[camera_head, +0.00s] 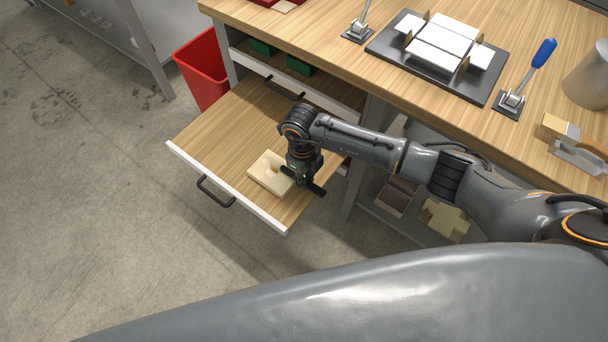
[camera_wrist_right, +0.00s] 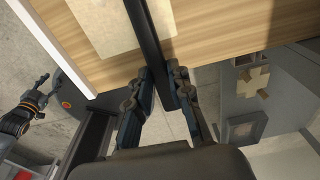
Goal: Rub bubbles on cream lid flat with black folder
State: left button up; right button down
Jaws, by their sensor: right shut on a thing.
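The cream lid (camera_head: 266,174) lies flat on the pulled-out wooden drawer shelf, near its front edge. It also shows at the top of the wrist view (camera_wrist_right: 100,22). My right gripper (camera_head: 305,180) points down at the lid's right side, shut on the black folder (camera_head: 317,189). In the wrist view the folder (camera_wrist_right: 150,35) is a dark bar running up from between the fingers (camera_wrist_right: 160,82), across the lid's right part. I cannot tell whether it touches the lid. Bubbles are too small to make out. My left gripper (camera_wrist_right: 42,92) shows at the wrist view's left edge; its jaw state is unclear.
The shelf (camera_head: 215,130) has bare wood left of the lid and a white front edge with a black handle (camera_head: 215,192). The bench above holds a dark plate (camera_head: 385,45) with white panels, clamps, a brush and a metal cup (camera_head: 590,78). A red bin (camera_head: 203,70) stands behind.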

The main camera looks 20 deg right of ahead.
pick_arm(q)
jog(key=shift+a+r, duration=0.1)
jog(key=shift+a, duration=0.1)
pick_arm(e)
jog(key=shift+s+d, duration=0.15)
jog(key=shift+s, duration=0.05)
pick_arm(q)
jog(key=shift+r+p, duration=0.35)
jog(key=shift+p, duration=0.05)
pick_arm(e)
jog(key=shift+s+d, duration=0.4)
jog(key=shift+s, duration=0.1)
pick_arm(q)
jog(key=shift+f, duration=0.2)
pick_arm(e)
jog(key=shift+w+a, duration=0.2)
pick_arm(q)
jog(key=shift+s+d+f+b, duration=0.1)
jog(key=shift+d+f+b, duration=0.1)
jog(key=shift+d+b, duration=0.25)
pick_arm(e)
jog(key=shift+w+a, duration=0.2)
jog(key=shift+w, duration=0.1)
pick_arm(q)
jog(key=shift+f+b, duration=0.45)
jog(key=shift+f, duration=0.05)
pick_arm(e)
jog(key=shift+w+a+f, duration=0.1)
jog(key=shift+w+a, duration=0.3)
jog(key=shift+w, duration=0.1)
